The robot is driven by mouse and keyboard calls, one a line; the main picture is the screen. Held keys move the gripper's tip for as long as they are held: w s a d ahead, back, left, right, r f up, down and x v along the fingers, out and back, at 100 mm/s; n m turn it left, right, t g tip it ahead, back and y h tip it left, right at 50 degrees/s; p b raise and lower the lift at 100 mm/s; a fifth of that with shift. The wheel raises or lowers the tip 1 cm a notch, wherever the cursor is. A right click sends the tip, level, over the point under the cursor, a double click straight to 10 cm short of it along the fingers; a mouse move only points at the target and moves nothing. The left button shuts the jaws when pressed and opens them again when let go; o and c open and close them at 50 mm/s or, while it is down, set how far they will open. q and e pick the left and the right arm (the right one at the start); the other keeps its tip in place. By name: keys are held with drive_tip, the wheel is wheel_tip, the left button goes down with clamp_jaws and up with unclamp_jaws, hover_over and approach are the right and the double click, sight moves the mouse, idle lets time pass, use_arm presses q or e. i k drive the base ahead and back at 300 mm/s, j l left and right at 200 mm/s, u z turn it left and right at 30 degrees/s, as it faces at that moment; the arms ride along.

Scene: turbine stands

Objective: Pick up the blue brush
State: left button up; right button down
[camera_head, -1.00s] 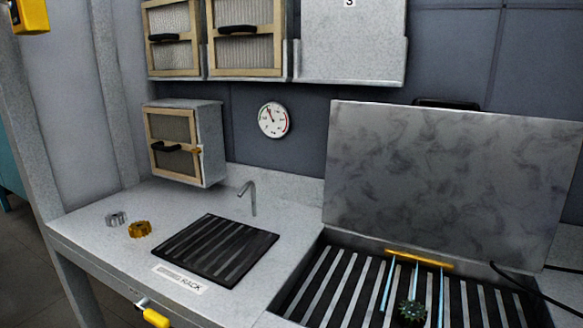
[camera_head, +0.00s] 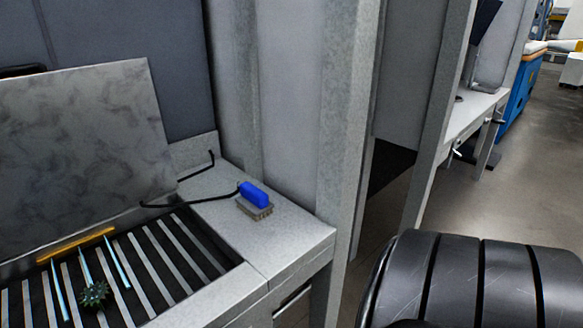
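The blue brush (camera_head: 254,194) lies on the grey worktop (camera_head: 300,232) in the head view, to the right of the slatted rack. It has a blue body and grey-brown bristles facing down toward the front. A thin black handle or wire reaches from its left side toward the rack. Neither of my grippers shows in the view, and nothing touches the brush except the worktop under it.
A slatted rack (camera_head: 165,262) with a raised grey lid (camera_head: 85,150) is at the left. A small dark green spiky thing (camera_head: 94,294) sits on the slats. A grey post (camera_head: 350,110) stands right of the worktop. A large black ribbed cylinder (camera_head: 480,280) fills the lower right.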

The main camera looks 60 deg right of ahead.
sight(253, 202)
drive_tip(key=z, duration=1.65)
